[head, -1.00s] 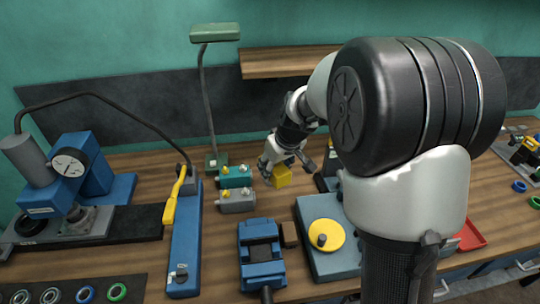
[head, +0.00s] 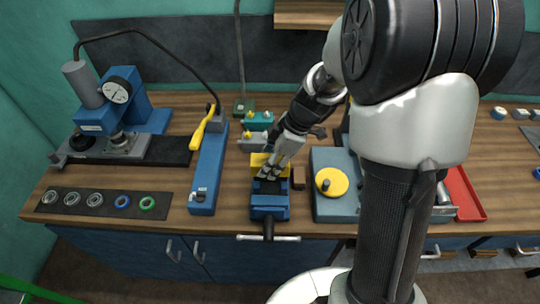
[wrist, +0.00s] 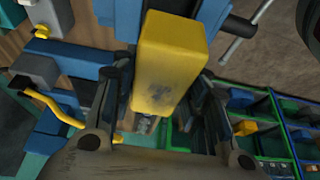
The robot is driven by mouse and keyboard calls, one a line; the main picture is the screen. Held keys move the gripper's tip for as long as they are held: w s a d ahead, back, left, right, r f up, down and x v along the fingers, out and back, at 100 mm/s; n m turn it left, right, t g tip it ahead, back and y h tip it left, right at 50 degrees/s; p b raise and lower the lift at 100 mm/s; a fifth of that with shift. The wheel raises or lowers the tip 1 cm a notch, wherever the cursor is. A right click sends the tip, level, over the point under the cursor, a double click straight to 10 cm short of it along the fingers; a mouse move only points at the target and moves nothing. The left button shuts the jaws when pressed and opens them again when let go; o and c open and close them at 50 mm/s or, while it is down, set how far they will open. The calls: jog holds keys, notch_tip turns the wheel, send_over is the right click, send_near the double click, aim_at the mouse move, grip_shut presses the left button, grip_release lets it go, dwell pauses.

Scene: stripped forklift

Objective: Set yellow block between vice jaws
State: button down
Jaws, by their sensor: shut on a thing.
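The yellow block (head: 259,161) is held in my gripper (head: 268,173) over the back end of the blue vice (head: 269,212). In the wrist view the yellow block (wrist: 172,62) fills the middle, with a dark smudge on its face. My gripper's fingers (wrist: 155,115) are on either side of it. Blue vice parts show behind the block in the wrist view. The gripper partly hides the vice jaws, and I cannot tell whether the block is down between them or still above.
A grey-blue box with a yellow disc (head: 331,182) is further right. A blue lever tool (head: 209,165) is left of the vice. Teal and grey boxes (head: 257,121) stand behind it.

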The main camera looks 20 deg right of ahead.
jog(key=shift+f+b, duration=1.15)
jog(key=shift+f, duration=1.95)
jog(key=shift+r+b, duration=0.1)
jog(key=shift+b, duration=0.35)
jog(key=shift+f+b, duration=0.9)
jog(key=shift+b, duration=0.55)
jog(key=shift+f, duration=0.15)
